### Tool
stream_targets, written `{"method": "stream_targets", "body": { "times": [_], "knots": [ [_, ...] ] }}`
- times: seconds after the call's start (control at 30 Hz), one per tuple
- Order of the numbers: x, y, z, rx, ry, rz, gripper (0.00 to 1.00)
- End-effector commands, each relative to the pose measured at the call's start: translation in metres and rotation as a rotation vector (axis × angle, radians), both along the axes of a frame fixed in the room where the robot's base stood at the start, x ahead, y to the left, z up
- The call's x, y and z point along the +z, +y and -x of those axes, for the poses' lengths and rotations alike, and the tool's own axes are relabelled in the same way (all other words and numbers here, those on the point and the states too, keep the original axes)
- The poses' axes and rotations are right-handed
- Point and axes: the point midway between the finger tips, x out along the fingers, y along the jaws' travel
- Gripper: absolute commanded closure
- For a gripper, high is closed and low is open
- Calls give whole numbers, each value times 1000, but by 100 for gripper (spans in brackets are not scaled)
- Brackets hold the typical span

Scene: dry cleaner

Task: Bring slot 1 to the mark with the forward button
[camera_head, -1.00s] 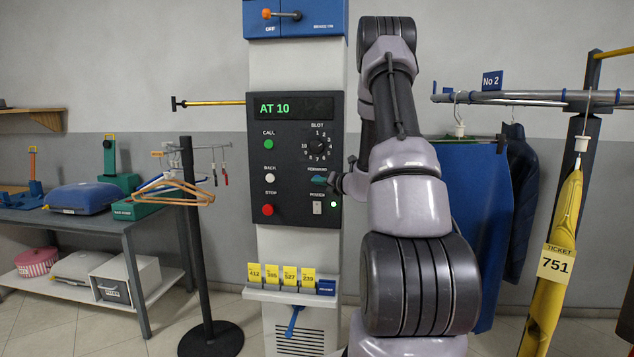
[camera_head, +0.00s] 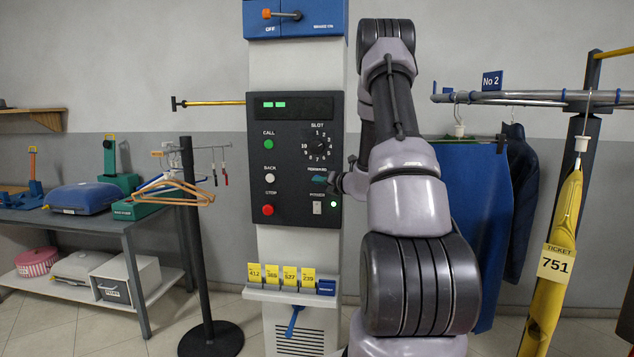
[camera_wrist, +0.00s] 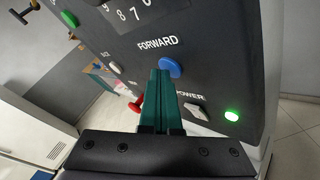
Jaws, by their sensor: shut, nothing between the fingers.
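The black control panel (camera_head: 290,212) is on a white column. Its display (camera_head: 285,105) shows two green bars and no readable number. Below are a numbered slot dial (camera_head: 317,145), a green call button (camera_head: 269,144), a white back button (camera_head: 270,178) and a red stop button (camera_head: 268,210). The blue forward button (camera_wrist: 170,67) shows in the wrist view. My gripper (camera_wrist: 160,74) is shut and empty, its teal fingertips at that button's lower left edge. Contact is unclear. In the head view my gripper (camera_head: 320,179) is at the panel's right side, covering the button.
The power switch (camera_head: 317,208) and a lit green lamp (camera_head: 334,204) sit just below. A rail (camera_head: 520,98) with a No 2 sign (camera_head: 492,81) carries a blue garment and a yellow one ticketed 751 (camera_head: 555,264). A hanger stand (camera_head: 190,220) is left of the column.

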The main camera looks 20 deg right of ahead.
Motion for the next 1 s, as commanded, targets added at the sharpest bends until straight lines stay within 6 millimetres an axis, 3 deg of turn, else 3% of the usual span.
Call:
{"method": "stream_targets", "body": {
  "times": [0.83,1.0],
  "knots": [
    [1,10,15,-1,-1,0,100],
    [1,18,27,0,0,-1,100]
  ]
}}
